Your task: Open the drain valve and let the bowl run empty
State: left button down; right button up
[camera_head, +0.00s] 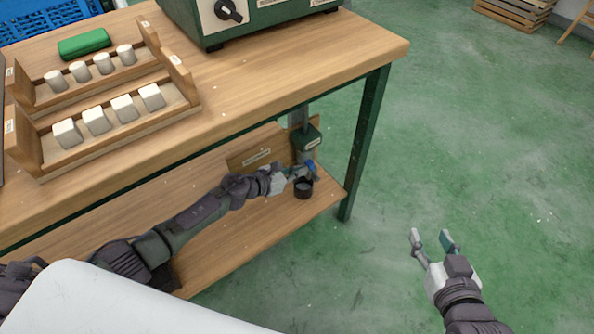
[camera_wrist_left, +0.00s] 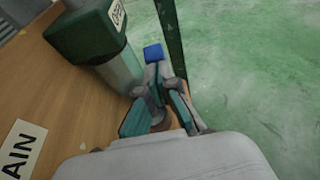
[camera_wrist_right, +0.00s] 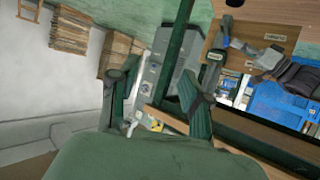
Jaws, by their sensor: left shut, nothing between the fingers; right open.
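A dark green valve block (camera_head: 308,139) sits on a grey vertical pipe (camera_head: 299,115) under the table's right end. In the left wrist view the block (camera_wrist_left: 88,32) has a label reading "OPEN". A blue valve handle (camera_head: 313,168) is beside the pipe's lower part, and shows in the left wrist view (camera_wrist_left: 153,53). My left gripper (camera_head: 297,172) is shut and empty close to the handle; I cannot tell whether they touch. My right gripper (camera_head: 432,240) is open and empty over the floor. I see no bowl.
The lower shelf (camera_head: 240,235) lies beneath the wooden tabletop (camera_head: 240,92). A green table leg (camera_head: 364,140) stands right of the valve. A tabletop rack (camera_head: 115,128) holds several white blocks. A green machine (camera_head: 262,22) stands at the back.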

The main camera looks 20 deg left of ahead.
aim_at(311, 161)
pick_arm(q)
jog(key=shift+w+d+r, duration=0.45)
jog(key=shift+w+d, duration=0.05)
jog(key=shift+w, duration=0.1)
jog(key=shift+w+d+r, duration=0.4)
jog(key=shift+w+d, duration=0.05)
jog(key=shift+w, duration=0.15)
pick_arm(e)
jog(key=shift+s+d+f+g+h, duration=0.15)
jog(key=shift+s+f+g, duration=0.2)
jog(key=shift+f, duration=0.1)
jog(key=shift+s+d+f+g+h, duration=0.15)
jog(key=shift+s+f+g, duration=0.2)
jog(key=shift+f, duration=0.1)
pick_arm(q)
jog(key=shift+r, duration=0.1)
